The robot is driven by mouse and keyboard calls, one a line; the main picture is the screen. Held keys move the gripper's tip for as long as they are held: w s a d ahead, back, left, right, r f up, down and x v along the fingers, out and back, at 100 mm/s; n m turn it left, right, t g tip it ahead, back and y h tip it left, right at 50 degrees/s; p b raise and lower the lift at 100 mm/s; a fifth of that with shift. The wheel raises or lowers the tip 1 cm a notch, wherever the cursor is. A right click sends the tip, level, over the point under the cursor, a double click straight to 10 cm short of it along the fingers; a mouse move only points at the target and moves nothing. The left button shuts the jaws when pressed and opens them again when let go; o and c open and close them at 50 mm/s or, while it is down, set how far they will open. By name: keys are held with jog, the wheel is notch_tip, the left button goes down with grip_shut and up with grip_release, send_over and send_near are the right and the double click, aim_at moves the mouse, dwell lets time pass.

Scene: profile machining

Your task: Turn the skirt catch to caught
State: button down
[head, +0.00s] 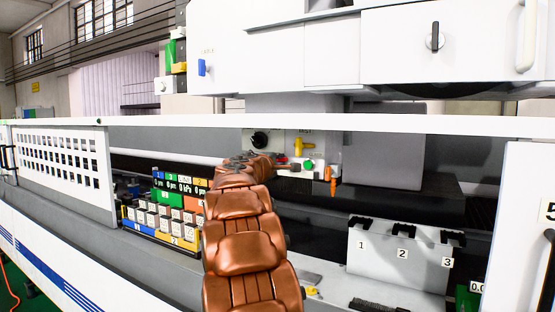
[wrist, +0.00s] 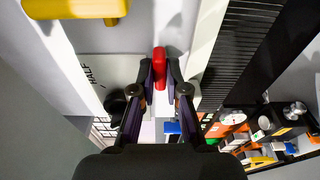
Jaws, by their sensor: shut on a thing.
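In the wrist view a small red lever (wrist: 160,62) stands between the two fingertips of my gripper (wrist: 160,78), which is shut on it. The lever lies lengthwise along the fingers, against a pale panel. No readable label names it as the skirt catch, so I cannot tell for sure that it is. In the head view my gripper (head: 284,164) reaches to the machine's small control panel (head: 290,139); my bronze arm and the fingers hide most of the red lever there.
A yellow T-handle (head: 304,146) sits just above my gripper and also shows in the wrist view (wrist: 75,8). An orange handle (head: 331,176) hangs to the right. A black knob (head: 259,139) is at left. A rack numbered 1 to 3 (head: 396,270) stands lower right.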

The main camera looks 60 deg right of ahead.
jog(key=shift+n+p, duration=1.8)
jog(key=shift+p, duration=0.65)
